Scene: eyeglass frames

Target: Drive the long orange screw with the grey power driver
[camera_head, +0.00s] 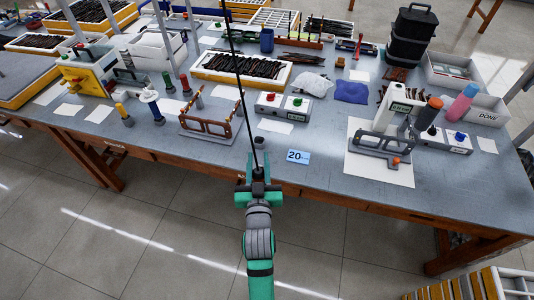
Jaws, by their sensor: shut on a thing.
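My gripper (258,185), green and dark, is in front of the table's front edge at the middle of the head view. It is shut on a dark thing (258,172) that appears to be the power driver; its body is mostly hidden by the gripper. A thin black cable (239,90) rises from it out of the top of the picture. The long orange screw cannot be made out for certain. A small orange piece (396,160) shows at the grey clamp (377,146) on the white sheet at the right, well apart from my gripper.
The blue-grey table (330,185) carries a brown frame stand (208,122), a box with red and green buttons (283,105), a tray of dark frames (242,70), a blue "20" card (298,157) and a pink bottle (463,103). The front strip of table is mostly bare.

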